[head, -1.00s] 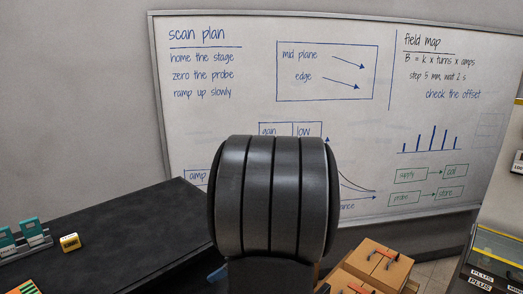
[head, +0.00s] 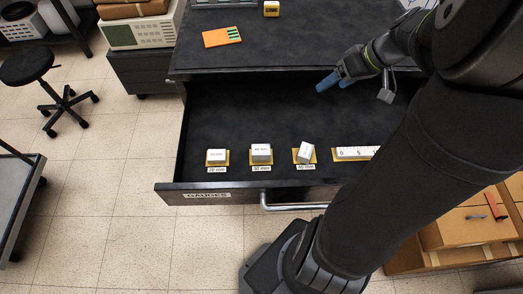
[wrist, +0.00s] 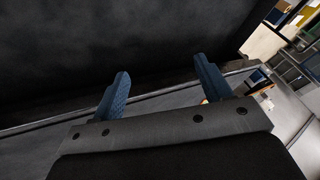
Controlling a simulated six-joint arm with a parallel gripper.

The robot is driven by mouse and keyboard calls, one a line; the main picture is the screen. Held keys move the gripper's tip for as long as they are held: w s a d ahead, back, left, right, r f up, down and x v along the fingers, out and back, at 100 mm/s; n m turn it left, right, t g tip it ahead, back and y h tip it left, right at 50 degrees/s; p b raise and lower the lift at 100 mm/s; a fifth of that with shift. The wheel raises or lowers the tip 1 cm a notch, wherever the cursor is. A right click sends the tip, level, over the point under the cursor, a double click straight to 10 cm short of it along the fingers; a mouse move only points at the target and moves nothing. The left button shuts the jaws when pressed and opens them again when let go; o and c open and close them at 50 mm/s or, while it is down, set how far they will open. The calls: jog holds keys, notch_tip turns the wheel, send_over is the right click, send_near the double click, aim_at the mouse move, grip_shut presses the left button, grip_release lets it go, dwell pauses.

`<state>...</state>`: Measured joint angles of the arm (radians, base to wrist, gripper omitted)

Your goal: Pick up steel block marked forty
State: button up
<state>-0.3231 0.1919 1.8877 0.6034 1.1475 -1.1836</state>
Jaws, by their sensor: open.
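Small steel-grey blocks stand on yellow pads in the open drawer (head: 225,188), in the head view. The right one of the three small blocks (head: 305,152) sits turned and tilted on its pad, above a label that seems to read 40 mm. Two more, a left block (head: 217,155) and a middle block (head: 261,150), sit squarer on their pads. My gripper (head: 333,81) is open and empty over the drawer's back part, up and right of the tilted block. In the wrist view its blue fingers (wrist: 163,68) are apart, with no block seen between them.
A long marked bar (head: 355,153) lies right of the blocks. The drawer handle (head: 290,205) juts out in front. Cardboard boxes (head: 455,232) stand at lower right. The drawer floor behind the blocks is clear.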

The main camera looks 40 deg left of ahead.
jog(key=s+a+r+m+h, duration=0.1)
jog(key=s+a+m+h, duration=0.3)
jog(key=s, duration=0.6)
jog(key=m+t+h, duration=0.1)
jog(key=t+h, duration=0.1)
send_over(261, 149)
notch_tip(261, 149, down, 10)
jog(key=shift+w+d+r, duration=0.1)
jog(key=shift+w+d, duration=0.05)
jog(key=shift+s+f, duration=0.2)
jog(key=shift+f, duration=2.4)
jog(key=shift+c, duration=0.2)
jog(key=c, duration=1.1)
jog(key=shift+r, duration=0.1)
